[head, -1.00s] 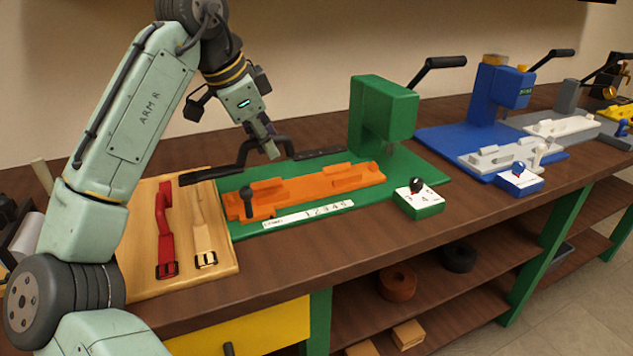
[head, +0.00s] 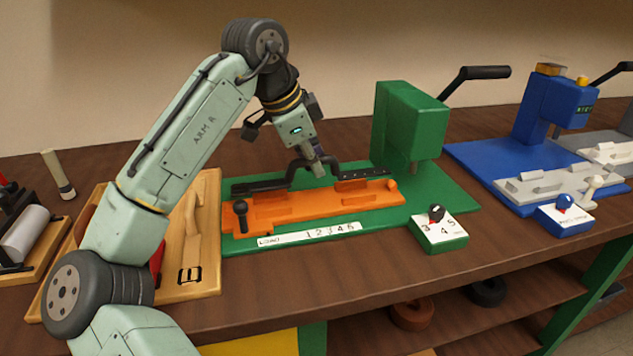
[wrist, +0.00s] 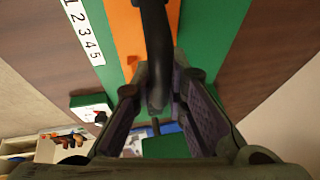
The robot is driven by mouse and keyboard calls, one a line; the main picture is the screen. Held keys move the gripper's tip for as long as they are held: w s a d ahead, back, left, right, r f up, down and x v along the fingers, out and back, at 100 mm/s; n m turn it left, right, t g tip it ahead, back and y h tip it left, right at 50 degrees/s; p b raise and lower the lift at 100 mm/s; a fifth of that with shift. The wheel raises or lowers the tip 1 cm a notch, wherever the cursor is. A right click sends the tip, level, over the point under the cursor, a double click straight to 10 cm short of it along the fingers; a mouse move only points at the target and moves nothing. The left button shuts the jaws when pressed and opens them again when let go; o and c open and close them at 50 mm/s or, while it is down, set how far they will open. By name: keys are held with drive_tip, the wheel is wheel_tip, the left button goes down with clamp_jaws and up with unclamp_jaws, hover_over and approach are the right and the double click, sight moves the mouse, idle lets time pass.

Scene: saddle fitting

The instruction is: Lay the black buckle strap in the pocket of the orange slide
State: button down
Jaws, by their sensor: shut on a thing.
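The black buckle strap (head: 260,186) is held near its middle by my gripper (head: 317,168), with a raised, arched part beside the fingers. In the wrist view, the strap (wrist: 156,50) runs between the closed fingers (wrist: 158,98) and covers part of the orange slide (wrist: 126,32). In the head view, the orange slide (head: 320,203) lies on the green base, with a black knob at its left end. The strap runs roughly along the slide's length, over its far side. I cannot tell its height or whether it touches the slide. The pocket is partly hidden.
A green press (head: 408,125) with a black lever stands behind the slide's right end. A dial box (head: 438,237) sits in front of it. A wooden board (head: 207,270) with other straps is left. A blue press (head: 545,110) stands at right.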

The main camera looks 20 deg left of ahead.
drive_tip(key=shift+f, duration=2.25)
drive_tip(key=shift+d, duration=0.1)
drive_tip(key=shift+f, duration=0.15)
drive_tip(key=c, duration=1.6)
unclamp_jaws()
drive_tip(key=v, duration=1.2)
drive_tip(key=shift+b, duration=0.45)
